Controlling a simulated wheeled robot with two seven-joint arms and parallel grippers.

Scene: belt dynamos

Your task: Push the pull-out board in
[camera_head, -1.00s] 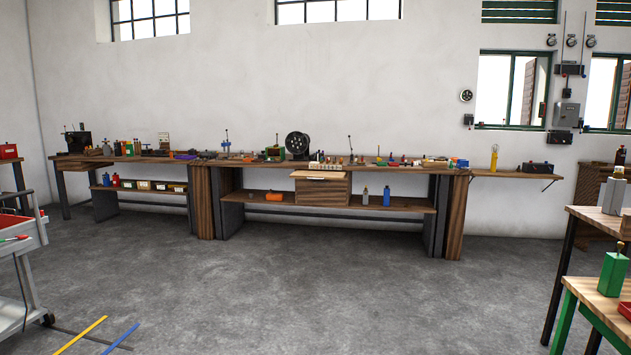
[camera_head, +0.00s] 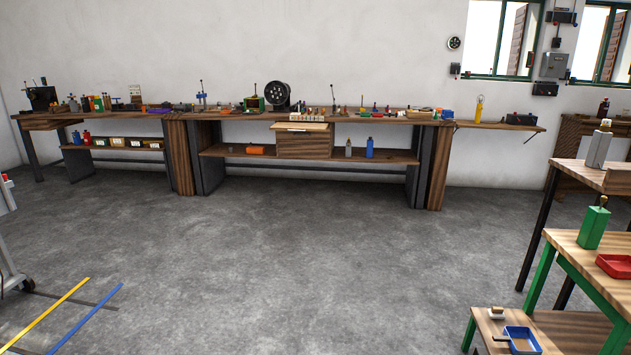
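The pull-out board (camera_head: 302,127) is a thin, light wooden board at the middle of the long workbench (camera_head: 225,114) against the back wall. It juts out towards me from just under the bench top. It sits directly above a wooden drawer box (camera_head: 303,145). The bench is several steps away across the floor. Neither of my grippers is in view.
Open grey floor (camera_head: 260,250) lies between me and the bench. A green-legged table (camera_head: 590,265) with a low shelf stands at the near right. A grey cart (camera_head: 8,240) is at the left edge. Yellow (camera_head: 48,315) and blue (camera_head: 85,320) strips lie on the floor.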

